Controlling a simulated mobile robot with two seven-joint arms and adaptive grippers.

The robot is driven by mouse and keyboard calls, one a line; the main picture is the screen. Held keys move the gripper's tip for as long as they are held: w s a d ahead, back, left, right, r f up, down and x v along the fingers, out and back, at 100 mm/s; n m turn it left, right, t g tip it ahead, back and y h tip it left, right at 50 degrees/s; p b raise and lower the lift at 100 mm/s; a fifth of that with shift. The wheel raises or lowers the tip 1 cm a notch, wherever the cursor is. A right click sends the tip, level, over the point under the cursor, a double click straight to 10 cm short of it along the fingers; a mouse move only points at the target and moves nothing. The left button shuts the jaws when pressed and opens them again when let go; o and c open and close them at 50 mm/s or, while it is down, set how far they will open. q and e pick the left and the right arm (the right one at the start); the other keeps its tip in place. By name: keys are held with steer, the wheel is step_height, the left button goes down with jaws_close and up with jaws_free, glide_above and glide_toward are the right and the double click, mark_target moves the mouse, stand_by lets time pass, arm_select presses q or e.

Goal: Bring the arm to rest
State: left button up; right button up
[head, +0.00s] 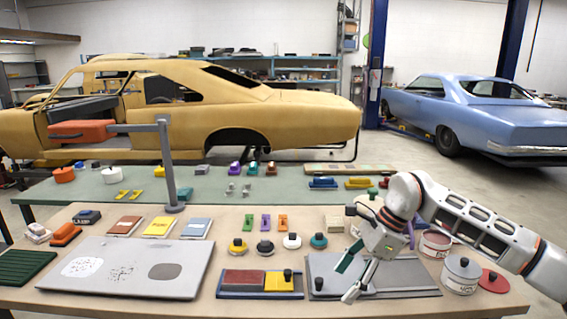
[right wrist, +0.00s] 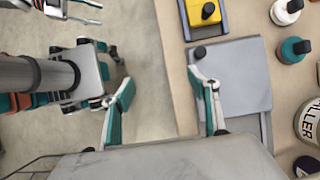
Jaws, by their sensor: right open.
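My right gripper (head: 350,280) is open and empty, held over the right end of the front table in the head view. In the right wrist view its two teal-lined fingers (right wrist: 163,98) stand apart, with bare floor and the table edge seen between them. One finger overlaps the view of a grey board (right wrist: 230,75) with a black knob; this board also shows in the head view (head: 400,280), below the gripper. The gripper's height above it is hard to tell. My left gripper does not show in the head view.
Near the gripper are a white lidded pot (head: 462,272), a red lid (head: 494,281), an open tin (head: 435,243) and a tray with red and yellow blocks (head: 243,282). A grey stand (head: 168,165) rises at left.

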steer(key=s+a+m+t+y, duration=0.1)
steer(key=s+a+m+y, duration=0.5)
steer(key=a, duration=0.4)
steer(key=s+a+m+t+y, duration=0.1)
steer(key=s+a+m+y, duration=0.3)
steer(key=a+m+y, duration=0.5)
steer(key=d+f+m+t+h, duration=1.1)
steer(key=d+f+m+t, duration=0.25)
steer(key=m, duration=1.05)
steer(key=s+d+f+m+g+h, duration=0.2)
steer(key=s+d+f+m+h, duration=0.1)
steer(key=s+d+f+m, duration=0.2)
steer(key=s+d+f+m+g+h, duration=0.2)
steer(key=s+d+f+m, duration=0.3)
steer(key=s+f, duration=0.4)
step_height(320, 180, down, 3)
steer(key=shift+s+d+f+m+g+h, duration=0.25)
steer(key=shift+d+m+g+h, duration=0.1)
steer(key=shift+h, duration=0.45)
steer(key=shift+a+r, duration=0.1)
